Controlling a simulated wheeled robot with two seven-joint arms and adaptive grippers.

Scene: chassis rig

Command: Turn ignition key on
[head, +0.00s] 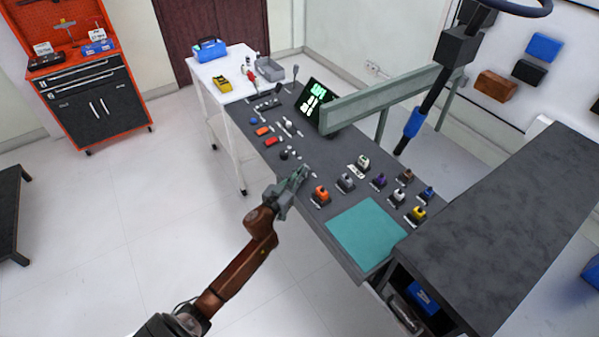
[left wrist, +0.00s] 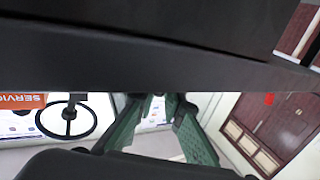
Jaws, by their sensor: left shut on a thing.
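My left gripper (head: 301,174) reaches in over the near edge of the dark console (head: 355,188). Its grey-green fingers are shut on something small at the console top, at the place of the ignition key. The fingers hide most of it, so I cannot tell the key's angle. In the left wrist view my green fingers (left wrist: 160,108) show below a dark slab that blocks much of the picture, and the key is not visible there. My right gripper is in neither view.
Several coloured knobs, among them an orange one (head: 321,194), stand right of my gripper. Small switches and a red block (head: 272,141) lie beyond it. A lit screen (head: 313,104), a grey-green beam (head: 385,98) and a steering column (head: 436,92) stand behind. A teal mat (head: 366,233) is clear.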

